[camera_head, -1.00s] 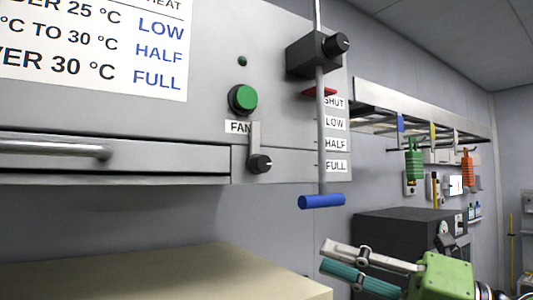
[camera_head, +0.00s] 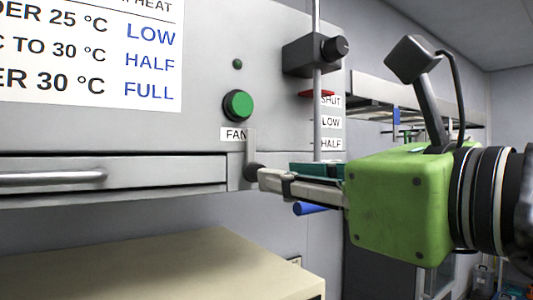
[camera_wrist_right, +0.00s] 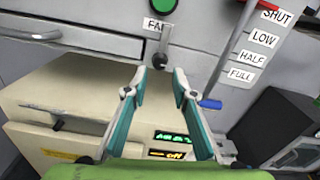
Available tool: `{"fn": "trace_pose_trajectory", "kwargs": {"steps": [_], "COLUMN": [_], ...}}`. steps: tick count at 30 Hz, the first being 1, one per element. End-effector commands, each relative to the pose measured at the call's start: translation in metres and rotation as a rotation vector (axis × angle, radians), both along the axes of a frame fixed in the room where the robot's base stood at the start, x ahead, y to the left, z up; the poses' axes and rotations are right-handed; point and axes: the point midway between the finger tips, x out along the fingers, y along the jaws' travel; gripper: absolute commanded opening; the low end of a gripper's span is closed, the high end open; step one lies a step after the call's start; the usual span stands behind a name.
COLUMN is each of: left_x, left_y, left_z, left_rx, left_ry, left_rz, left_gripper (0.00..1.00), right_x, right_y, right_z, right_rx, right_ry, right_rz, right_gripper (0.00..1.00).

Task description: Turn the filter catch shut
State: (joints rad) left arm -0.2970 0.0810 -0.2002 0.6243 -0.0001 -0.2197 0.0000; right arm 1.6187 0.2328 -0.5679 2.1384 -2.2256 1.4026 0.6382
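The filter catch (camera_head: 251,147) is a grey lever with a dark round pivot at its lower end, at the right end of the filter drawer (camera_head: 130,177). The lever points up, just below the FAN label. In the right wrist view the catch (camera_wrist_right: 167,38) stands ahead of the fingers. My right gripper (camera_head: 276,174) reaches in from the right, its fingertips close to the pivot. In the wrist view the gripper (camera_wrist_right: 159,72) is open, with a gap between its fingers and nothing held. Contact cannot be told. My left gripper is out of view.
A vertical damper rod (camera_head: 317,115) with a blue handle (camera_head: 309,208) hangs close to my right gripper and is partly hidden by it. A green button (camera_head: 238,105) sits above the FAN label. A beige cabinet (camera_head: 150,265) stands below the drawer.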

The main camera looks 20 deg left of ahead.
Motion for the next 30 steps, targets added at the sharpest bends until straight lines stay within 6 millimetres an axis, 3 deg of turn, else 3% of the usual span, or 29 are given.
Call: {"fn": "trace_pose_trajectory", "kwargs": {"steps": [1, 9, 23, 26, 30], "left_x": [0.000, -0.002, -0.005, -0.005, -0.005], "left_y": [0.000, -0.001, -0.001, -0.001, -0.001], "left_z": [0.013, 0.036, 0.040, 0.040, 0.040], "left_rx": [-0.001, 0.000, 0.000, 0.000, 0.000], "left_ry": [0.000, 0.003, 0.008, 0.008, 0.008], "left_rz": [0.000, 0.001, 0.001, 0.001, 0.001], "left_gripper": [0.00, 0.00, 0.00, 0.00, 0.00], "right_x": [0.007, 0.034, 0.043, 0.043, 0.043], "right_y": [0.009, 0.045, 0.055, 0.055, 0.055], "right_z": [0.005, 0.003, 0.000, 0.000, 0.000], "right_rx": [-0.002, -0.001, 0.001, 0.000, 0.000], "right_ry": [0.006, 0.004, -0.001, 0.000, 0.000], "right_rz": [0.002, 0.002, 0.000, 0.001, 0.001], "right_gripper": [0.25, 0.25, 0.25, 0.01, 0.00]}}
